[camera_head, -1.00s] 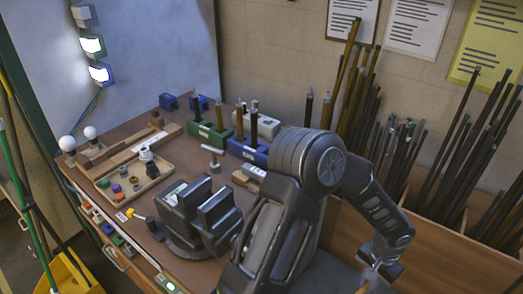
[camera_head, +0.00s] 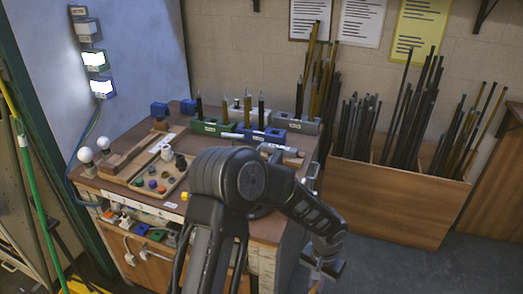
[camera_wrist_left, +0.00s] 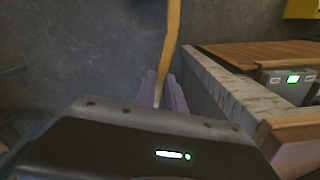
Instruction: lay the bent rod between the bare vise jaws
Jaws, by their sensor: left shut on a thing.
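My left gripper (camera_head: 320,268) hangs at the lower middle of the head view, right of the workbench (camera_head: 122,150) and out over the floor side. In the left wrist view its two purplish fingers (camera_wrist_left: 164,92) are closed on a thin brass-coloured bent rod (camera_wrist_left: 171,38), which runs up out of the picture with a slight bend just above the fingers. In the head view only a short bit of the rod (camera_head: 315,287) shows below the gripper. The vise is almost wholly hidden behind my left arm, so its jaws cannot be seen. My right gripper is not in view.
On the bench stand a parts tray (camera_head: 137,183), a green block (camera_head: 212,128) and a blue block (camera_head: 255,134) with upright rods. A wooden bin (camera_head: 395,205) of long rods stands to the right. The bench edge (camera_wrist_left: 225,85) is close right of the rod.

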